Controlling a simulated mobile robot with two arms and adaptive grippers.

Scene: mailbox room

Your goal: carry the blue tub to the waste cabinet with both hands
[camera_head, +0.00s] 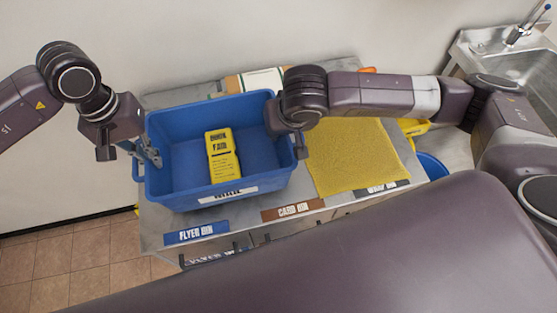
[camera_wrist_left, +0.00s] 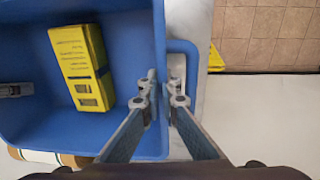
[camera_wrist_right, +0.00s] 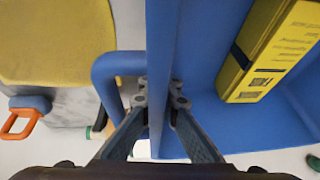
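The blue tub (camera_head: 185,193) is at the left part of a grey bench, upright, with a yellow box (camera_head: 222,157) lying inside it. I cannot tell whether its base touches the bench. My left gripper (camera_head: 148,152) has its fingers on either side of the tub's left wall, and the left wrist view (camera_wrist_left: 161,98) shows that wall between them. My right gripper (camera_wrist_right: 161,96) is closed on the opposite wall, beside the looped handle; in the head view its fingertips are hidden behind the arm. The waste cabinet cannot be clearly identified.
A yellow mat (camera_head: 350,158) lies right of the tub on the bench (camera_head: 152,222). Labels for flyer bin (camera_head: 196,232) and card bin (camera_head: 292,210) are along its front edge. A steel sink (camera_head: 520,65) stands at far right. Tiled floor (camera_head: 90,255) is open at lower left.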

